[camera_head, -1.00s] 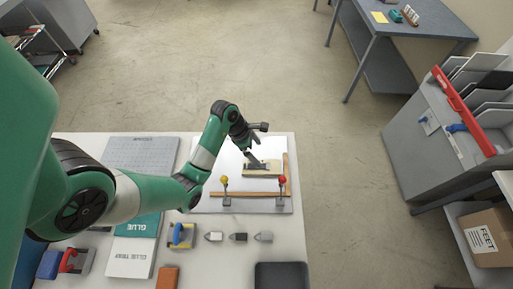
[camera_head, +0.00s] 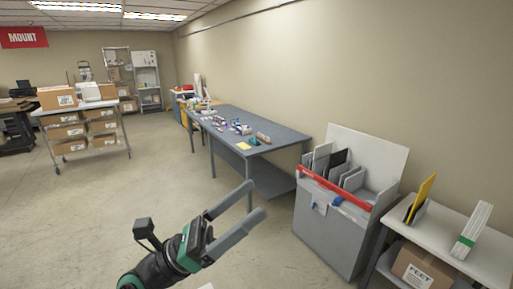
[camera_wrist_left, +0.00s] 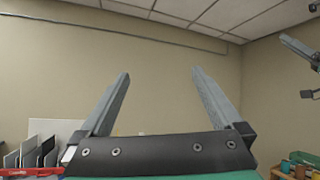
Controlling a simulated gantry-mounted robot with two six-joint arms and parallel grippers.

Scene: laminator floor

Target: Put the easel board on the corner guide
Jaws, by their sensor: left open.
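My left gripper (camera_head: 256,199) is raised in the open room in the head view, with its two grey fingers spread and nothing between them. The left wrist view also shows it open and empty (camera_wrist_left: 160,73), against bare wall and ceiling. The corner guide and the tan board with a dark strip, seen earlier on the white table, are outside both current views.
A grey bin with a red bar (camera_head: 335,190) holds upright panels at the right. Beside it, a white bench (camera_head: 445,235) carries a yellow panel (camera_head: 424,195) and a white stack (camera_head: 472,230). A blue-grey table (camera_head: 270,140) stands behind. Open floor lies left.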

